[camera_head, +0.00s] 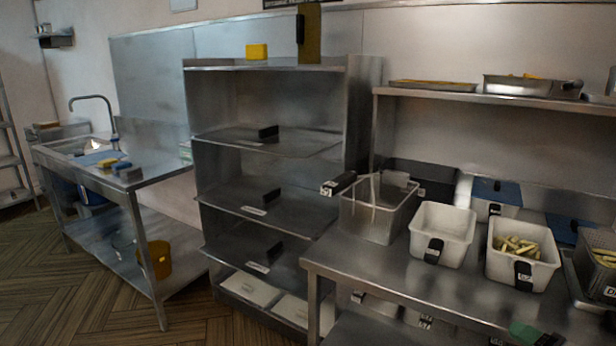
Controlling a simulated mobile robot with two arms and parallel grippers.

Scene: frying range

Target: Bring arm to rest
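Neither of my grippers shows in the head view, and I see no part of my arms. The steel worktable (400,272) at the right is in view.
A steel shelf rack (268,139) stands in the middle, with a yellow box (257,51) on top. A sink table (90,170) is at the left, with a yellow bucket (157,259) on its lower shelf. A wall shelf (440,95) carries trays. The wooden floor (60,290) is open at lower left.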

